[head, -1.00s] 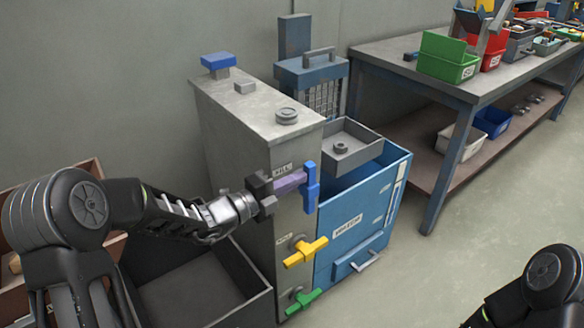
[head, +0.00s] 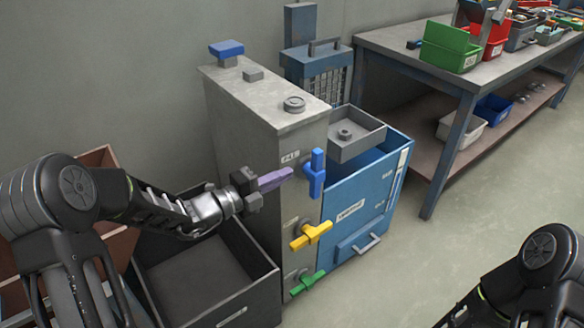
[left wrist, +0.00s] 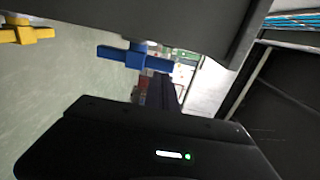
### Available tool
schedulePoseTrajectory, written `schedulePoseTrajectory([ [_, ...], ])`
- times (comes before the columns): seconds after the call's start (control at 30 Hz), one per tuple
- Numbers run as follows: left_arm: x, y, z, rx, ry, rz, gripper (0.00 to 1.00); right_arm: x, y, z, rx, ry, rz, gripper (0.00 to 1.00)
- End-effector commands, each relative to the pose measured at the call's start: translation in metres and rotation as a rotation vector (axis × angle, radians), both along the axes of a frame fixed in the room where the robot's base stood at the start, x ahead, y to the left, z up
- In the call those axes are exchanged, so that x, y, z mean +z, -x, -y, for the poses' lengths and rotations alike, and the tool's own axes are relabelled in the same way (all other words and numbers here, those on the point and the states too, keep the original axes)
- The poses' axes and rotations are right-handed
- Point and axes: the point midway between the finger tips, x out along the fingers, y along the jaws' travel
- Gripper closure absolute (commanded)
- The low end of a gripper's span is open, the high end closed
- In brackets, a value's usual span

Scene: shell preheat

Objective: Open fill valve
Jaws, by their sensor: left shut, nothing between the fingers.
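The upper valve on the grey cabinet has a blue handle (head: 316,173) that stands upright, beside a small label (head: 290,157) that appears to read FILL. In the left wrist view the blue handle (left wrist: 135,57) shows under the cabinet's dark edge. My left gripper (head: 291,173) has purple fingers, shut and empty. Its tips point at the blue handle from the left, close to it; I cannot tell if they touch. My right arm shows at the lower right, but its gripper is out of view.
Below are a yellow valve handle (head: 311,235) and a green one (head: 306,282). A blue bin (head: 365,185) stands right of the grey cabinet (head: 250,120). A dark open box (head: 262,283) stands under my left arm. A workbench (head: 410,60) is at the back right.

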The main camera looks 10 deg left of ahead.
Motion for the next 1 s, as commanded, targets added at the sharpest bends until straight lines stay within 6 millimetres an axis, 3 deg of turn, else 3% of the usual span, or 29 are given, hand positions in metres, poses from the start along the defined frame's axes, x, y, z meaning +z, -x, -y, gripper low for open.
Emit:
schedulePoseTrajectory([
  [0.2, 0.001, 0.037, -0.032, 0.002, -0.001, -0.001, 1.00, 0.007, -0.001, 0.001, -0.002, 0.001, 0.001, 1.00],
  [0.4, 0.000, 0.055, -0.047, -0.001, -0.001, -0.001, 1.00, 0.009, -0.001, 0.001, -0.002, 0.001, 0.001, 1.00],
  [1.0, -0.001, 0.058, -0.049, -0.002, -0.005, 0.005, 1.00, 0.009, -0.001, 0.001, -0.002, 0.001, 0.001, 1.00],
])
